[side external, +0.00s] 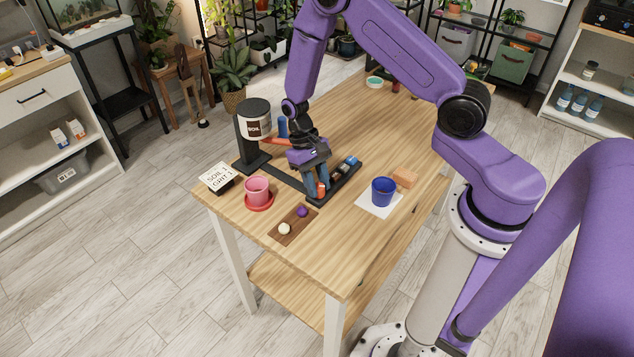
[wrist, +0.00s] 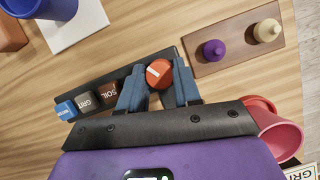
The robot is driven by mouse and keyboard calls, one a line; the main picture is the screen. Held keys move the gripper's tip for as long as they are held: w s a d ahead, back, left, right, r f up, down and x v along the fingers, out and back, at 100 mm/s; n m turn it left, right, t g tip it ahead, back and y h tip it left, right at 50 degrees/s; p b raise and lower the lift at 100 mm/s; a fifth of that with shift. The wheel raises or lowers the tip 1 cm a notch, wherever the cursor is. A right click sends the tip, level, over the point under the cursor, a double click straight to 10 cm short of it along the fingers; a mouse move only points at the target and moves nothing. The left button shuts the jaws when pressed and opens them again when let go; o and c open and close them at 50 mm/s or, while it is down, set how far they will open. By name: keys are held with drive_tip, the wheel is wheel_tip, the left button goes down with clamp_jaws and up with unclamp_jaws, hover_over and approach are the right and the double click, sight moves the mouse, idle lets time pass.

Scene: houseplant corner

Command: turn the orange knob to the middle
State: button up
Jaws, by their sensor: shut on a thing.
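The orange knob (wrist: 159,74) is round with a white pointer line and sits at one end of a dark panel (wrist: 110,90). In the wrist view the pointer lies slightly tilted from level. My gripper (wrist: 160,88) is shut on the knob, with one blue finger on each side of it. On the same panel are blocks in a row: a brown one marked SOIL (wrist: 115,91), a dark one marked GRIT (wrist: 87,101) and a blue one (wrist: 67,110). In the side view my gripper (side external: 316,188) points down over the near end of the panel, and the knob (side external: 322,188) is partly hidden.
A soil dispenser (side external: 255,118) on a black stand is behind my gripper. A pink pot (side external: 257,188) on a red saucer and a sign (side external: 216,177) stand left. A board (side external: 293,225) with purple and cream pegs lies in front. A blue pot (side external: 383,190) stands right on white paper.

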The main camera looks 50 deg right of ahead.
drive_tip(key=m+y, duration=0.1)
drive_tip(key=m, duration=0.2)
drive_tip(key=m+t+y, duration=0.1)
drive_tip(key=m, duration=0.2)
drive_tip(key=shift+d, duration=0.2)
drive_tip(key=shift+m, duration=0.3)
drive_tip(key=o, duration=1)
drive_tip(key=shift+o, duration=0.2)
drive_tip(key=v, duration=1.7)
drive_tip(key=shift+s+d+r, duration=0.15)
drive_tip(key=shift+d+r, duration=0.05)
drive_tip(key=shift+r, duration=0.05)
